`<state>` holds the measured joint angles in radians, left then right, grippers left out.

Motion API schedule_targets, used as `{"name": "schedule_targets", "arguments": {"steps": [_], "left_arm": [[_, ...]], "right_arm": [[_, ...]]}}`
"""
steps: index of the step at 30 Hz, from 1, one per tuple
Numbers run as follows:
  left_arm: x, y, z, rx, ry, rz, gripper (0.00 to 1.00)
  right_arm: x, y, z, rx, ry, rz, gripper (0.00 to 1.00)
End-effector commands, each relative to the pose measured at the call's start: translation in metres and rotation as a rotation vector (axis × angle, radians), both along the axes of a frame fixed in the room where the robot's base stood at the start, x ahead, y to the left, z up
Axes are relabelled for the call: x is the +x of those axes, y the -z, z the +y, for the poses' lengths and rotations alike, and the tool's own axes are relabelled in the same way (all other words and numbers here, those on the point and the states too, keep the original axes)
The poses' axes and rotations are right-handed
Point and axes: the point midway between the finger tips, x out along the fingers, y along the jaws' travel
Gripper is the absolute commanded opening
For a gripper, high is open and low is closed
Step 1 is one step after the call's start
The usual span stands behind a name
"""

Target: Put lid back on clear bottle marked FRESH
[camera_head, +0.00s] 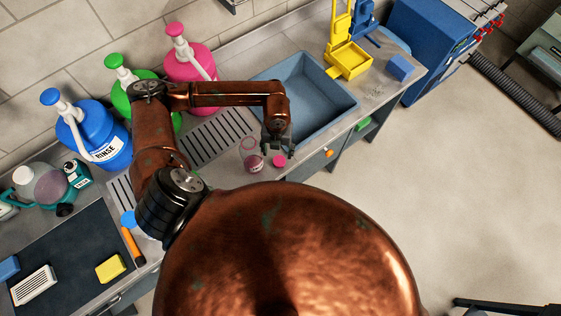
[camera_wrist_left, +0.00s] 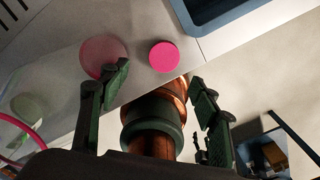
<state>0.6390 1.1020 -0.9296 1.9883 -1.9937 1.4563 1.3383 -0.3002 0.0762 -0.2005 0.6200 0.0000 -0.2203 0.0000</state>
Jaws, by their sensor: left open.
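A small clear bottle (camera_head: 252,158) with pink contents stands near the counter's front edge; its marking is too small to read. A round pink lid (camera_head: 280,160) lies just right of it, apart from the bottle. In the left wrist view the lid (camera_wrist_left: 164,57) shows as a flat pink disc and the bottle (camera_wrist_left: 101,52) as a translucent pink round, partly behind a finger. My left gripper (camera_head: 277,145) is open and empty, fingers down, over the lid's area; its two fingers (camera_wrist_left: 158,88) show spread in the left wrist view. My right gripper is not seen.
A blue sink (camera_head: 312,88) lies behind and right of the gripper. Pink (camera_head: 190,62), green (camera_head: 118,76) and blue RINSE (camera_head: 97,135) pump jugs line the wall. A yellow wringer (camera_head: 348,60) and blue block (camera_head: 400,68) stand at right. A drain grate (camera_head: 205,140) lies left.

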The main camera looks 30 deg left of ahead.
Motion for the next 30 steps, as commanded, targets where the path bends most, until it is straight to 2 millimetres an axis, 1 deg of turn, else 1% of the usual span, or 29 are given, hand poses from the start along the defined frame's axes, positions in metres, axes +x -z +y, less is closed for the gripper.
{"name": "schedule_targets", "arguments": {"steps": [4, 9, 11, 19, 22, 26, 30], "left_arm": [[0.000, 0.004, -0.001, -0.002, 0.000, 0.001, 0.57], [0.001, 0.024, -0.002, -0.003, 0.002, 0.001, 0.57], [0.001, 0.028, -0.003, -0.004, 0.002, 0.001, 0.57], [0.001, 0.026, -0.003, -0.004, 0.003, 0.001, 0.57], [0.002, 0.031, -0.003, -0.003, 0.003, 0.001, 0.57], [0.003, 0.047, -0.003, -0.002, 0.002, 0.003, 0.57], [0.006, 0.069, -0.004, -0.003, 0.002, 0.003, 0.57]], "right_arm": [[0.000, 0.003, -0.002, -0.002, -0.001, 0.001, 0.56], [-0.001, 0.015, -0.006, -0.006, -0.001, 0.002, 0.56], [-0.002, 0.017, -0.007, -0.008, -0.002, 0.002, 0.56], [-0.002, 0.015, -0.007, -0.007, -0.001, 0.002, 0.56], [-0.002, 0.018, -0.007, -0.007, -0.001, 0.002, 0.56], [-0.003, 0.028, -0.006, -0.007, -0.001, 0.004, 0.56], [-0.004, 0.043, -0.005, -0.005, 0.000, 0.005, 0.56]]}}
